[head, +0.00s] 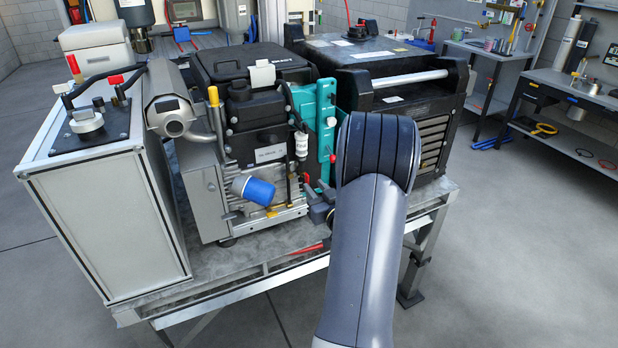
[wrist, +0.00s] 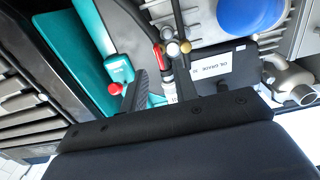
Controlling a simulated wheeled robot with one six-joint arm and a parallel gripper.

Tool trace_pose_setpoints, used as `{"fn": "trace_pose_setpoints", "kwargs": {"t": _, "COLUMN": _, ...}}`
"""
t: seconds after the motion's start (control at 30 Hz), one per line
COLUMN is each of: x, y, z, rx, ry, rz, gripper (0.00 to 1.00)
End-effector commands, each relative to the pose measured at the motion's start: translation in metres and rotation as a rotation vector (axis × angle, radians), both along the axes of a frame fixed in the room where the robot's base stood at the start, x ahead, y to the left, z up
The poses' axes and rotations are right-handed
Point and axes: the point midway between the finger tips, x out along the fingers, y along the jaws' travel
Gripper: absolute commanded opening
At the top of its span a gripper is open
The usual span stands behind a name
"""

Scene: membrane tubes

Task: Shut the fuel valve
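A small red lever (wrist: 158,57) sits beside brass-coloured fittings (wrist: 173,48) on a dark line in the wrist view; it looks like the fuel valve, but no label naming it is readable. A red part (head: 307,178) low on the engine in the head view may be the same lever. A red round knob (wrist: 116,88) sits on a teal part nearby. My gripper shows in the wrist view as a dark ribbed finger (wrist: 138,92) close to the lever, with no clear contact. My arm hides much of the gripper in the head view.
The engine has a blue filter (head: 258,191) and a teal bracket (head: 327,125). A white-panelled box (head: 105,225) stands left of it and a black unit (head: 425,110) right, all on a metal table (head: 240,262). An oil drain label (wrist: 210,67) is near.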

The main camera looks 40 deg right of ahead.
Motion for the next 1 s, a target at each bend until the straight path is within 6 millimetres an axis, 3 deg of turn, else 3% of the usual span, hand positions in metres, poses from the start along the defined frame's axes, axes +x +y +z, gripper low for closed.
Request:
{"fn": "trace_pose_setpoints", "kwargs": {"t": 0.1, "x": 0.020, "y": -0.004, "z": 0.002, "rx": 0.000, "ry": 0.000, "rz": 0.002, "gripper": 0.28}}
{"fn": "trace_pose_setpoints", "kwargs": {"t": 0.3, "x": 0.038, "y": -0.009, "z": 0.001, "rx": 0.000, "ry": 0.000, "rz": 0.000, "gripper": 0.28}}
{"fn": "trace_pose_setpoints", "kwargs": {"t": 0.63, "x": 0.041, "y": -0.009, "z": 0.000, "rx": 0.001, "ry": 0.001, "rz": 0.000, "gripper": 0.28}}
{"fn": "trace_pose_setpoints", "kwargs": {"t": 1.0, "x": 0.041, "y": -0.009, "z": 0.000, "rx": 0.000, "ry": 0.000, "rz": 0.000, "gripper": 0.00}}
